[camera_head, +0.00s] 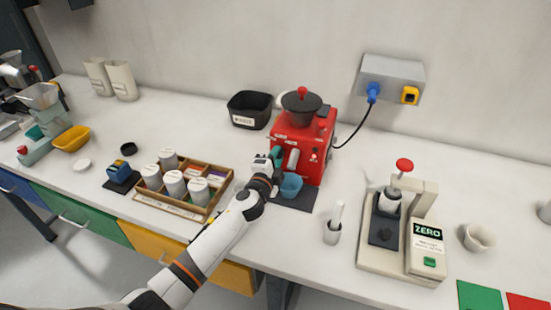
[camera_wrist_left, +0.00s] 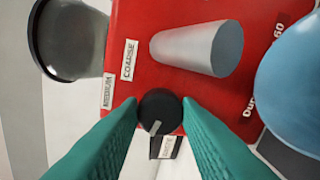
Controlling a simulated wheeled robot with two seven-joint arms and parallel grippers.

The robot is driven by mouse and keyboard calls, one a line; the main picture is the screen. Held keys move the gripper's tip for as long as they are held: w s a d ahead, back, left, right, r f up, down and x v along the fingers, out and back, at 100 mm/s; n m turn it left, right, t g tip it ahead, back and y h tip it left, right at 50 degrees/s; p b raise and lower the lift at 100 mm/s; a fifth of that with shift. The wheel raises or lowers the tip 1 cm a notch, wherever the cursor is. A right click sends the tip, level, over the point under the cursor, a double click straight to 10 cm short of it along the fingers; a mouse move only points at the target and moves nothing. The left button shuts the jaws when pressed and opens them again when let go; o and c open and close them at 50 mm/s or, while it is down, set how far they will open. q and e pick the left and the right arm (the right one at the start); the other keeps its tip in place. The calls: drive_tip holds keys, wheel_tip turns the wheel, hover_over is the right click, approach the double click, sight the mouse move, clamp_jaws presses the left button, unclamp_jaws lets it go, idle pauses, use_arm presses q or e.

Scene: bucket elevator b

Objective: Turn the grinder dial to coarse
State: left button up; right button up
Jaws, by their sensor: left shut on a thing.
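The red grinder (camera_head: 313,156) stands on the white bench with a dark hopper on top; its front face fills much of the left wrist view (camera_wrist_left: 200,90). The black round dial (camera_wrist_left: 160,104) has a light pointer mark near its lower edge, facing the small label below it, whose text I cannot read. A COARSE label (camera_wrist_left: 129,60) is on the face above and left of the dial, with another label left of it. My left gripper (camera_head: 276,157) has teal fingers shut on the dial's two sides. In the head view the gripper hides the dial. My right gripper is not in view.
A grey spout (camera_wrist_left: 200,48) sticks out above the dial, and a blue cup (camera_head: 291,186) stands below the spout on a dark mat. A wooden tray of jars (camera_head: 178,210) lies left of my arm. A white scale device (camera_head: 403,230) stands right.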

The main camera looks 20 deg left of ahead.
use_arm(q)
drive_tip(key=shift+m, duration=1.3)
drive_tip(key=shift+f, duration=0.1)
drive_tip(key=o, duration=0.7)
drive_tip(key=s+b, duration=0.1)
drive_tip(key=s, duration=1.1)
drive_tip(key=shift+r, duration=0.3)
drive_tip(key=shift+a, duration=0.1)
